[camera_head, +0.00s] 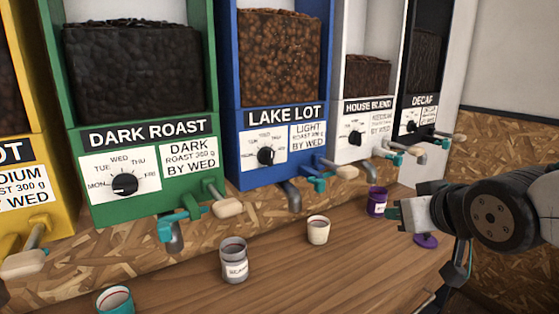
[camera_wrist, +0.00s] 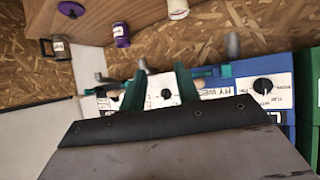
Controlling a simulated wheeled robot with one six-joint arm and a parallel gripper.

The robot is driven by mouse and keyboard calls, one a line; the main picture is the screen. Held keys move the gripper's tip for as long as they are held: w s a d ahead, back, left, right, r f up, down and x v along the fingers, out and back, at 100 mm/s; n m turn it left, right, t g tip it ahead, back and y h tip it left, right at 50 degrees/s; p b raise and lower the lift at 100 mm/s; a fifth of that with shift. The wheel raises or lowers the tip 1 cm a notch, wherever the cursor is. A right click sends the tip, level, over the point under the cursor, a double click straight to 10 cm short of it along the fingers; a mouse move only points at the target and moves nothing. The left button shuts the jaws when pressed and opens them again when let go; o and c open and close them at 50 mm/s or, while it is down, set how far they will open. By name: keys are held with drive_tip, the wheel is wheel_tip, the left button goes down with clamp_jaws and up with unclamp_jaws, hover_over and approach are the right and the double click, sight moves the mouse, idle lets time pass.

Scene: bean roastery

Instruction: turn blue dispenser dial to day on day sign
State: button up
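The blue dispenser (camera_head: 228,80), labelled LAKE LOT, stands in the middle of the head view. Its black dial (camera_head: 265,155) sits on a white day plate; its pointer direction is too small to tell. The sign (camera_head: 308,148) right of it reads LIGHT ROAST 300 g BY WED. In the wrist view, seen upside down, what appears to be the blue dispenser's dial (camera_wrist: 262,86) is right of my gripper (camera_wrist: 160,70). My gripper is open and empty, its green fingers apart. In the head view my gripper (camera_head: 393,213) is at the right, away from the blue dial.
Green (camera_head: 135,212), yellow, white (camera_head: 345,125) and black dispensers flank the blue one. Levers and spouts (camera_head: 293,195) stick out below the dials. A purple cup (camera_head: 377,201), a cream cup (camera_head: 318,230), a grey cup (camera_head: 234,260) and a teal cup stand on the wooden counter (camera_head: 300,285).

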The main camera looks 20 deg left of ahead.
drive_tip(key=a+r+n+t+y, duration=0.1)
drive_tip(key=a+r+n+y, duration=0.2)
drive_tip(key=a, duration=0.9)
drive_tip(key=n+y, duration=0.1)
drive_tip(key=y, duration=0.5)
approach(272, 158)
drive_tip(key=shift+n, duration=0.3)
drive_tip(key=x, duration=0.7)
drive_tip(key=shift+w+a, duration=0.45)
drive_tip(key=shift+a, duration=0.1)
clamp_jaws()
